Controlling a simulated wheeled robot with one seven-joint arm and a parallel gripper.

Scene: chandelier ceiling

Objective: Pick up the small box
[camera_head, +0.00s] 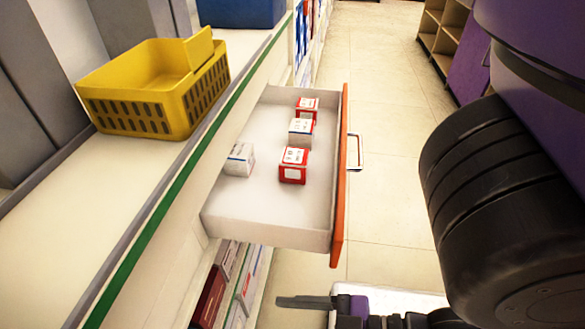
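Small boxes lie in an open white drawer (266,221) with an orange front. A red and white box (293,165) is nearest, close to the drawer front. A white box with a blue stripe (300,131) stands just behind it. Another red and white box (307,108) is farther back. What seems to be my gripper (308,302) shows at the bottom edge, with one dark finger pointing left. It is below and apart from the drawer and boxes. Its opening is not clear.
A yellow basket (150,92) stands on the shelf counter (60,240) at the left, with a blue bin (240,12) beyond. Boxed goods (232,280) fill the shelf under the drawer. The drawer handle (355,152) sticks out right. The tiled aisle (385,120) is clear; wooden shelves (442,32) stand at the back right.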

